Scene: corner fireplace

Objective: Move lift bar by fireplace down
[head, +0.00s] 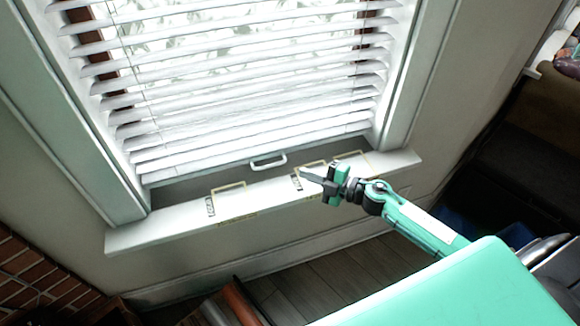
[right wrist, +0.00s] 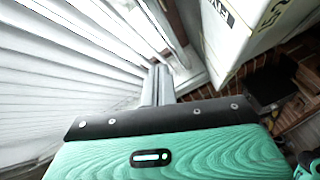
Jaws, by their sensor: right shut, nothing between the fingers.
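The lift bar (head: 268,161) is a small white handle at the middle of the bottom edge of the white window blind (head: 250,110). The blind hangs low, with a dark gap between its bottom rail and the white sill (head: 150,232). My right gripper (head: 303,174) is shut and empty. In the head view its tips show just right of and slightly below the bar, over the sill, apart from the bar in the picture. My left gripper is not in view.
Several pale yellow outlined markings (head: 228,187) lie along the sill. White window frame (head: 75,130) stands at the left. Red brick (head: 30,265) shows at the lower left. Dark furniture (head: 510,150) is at the right. Wood floor (head: 310,290) lies below the sill.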

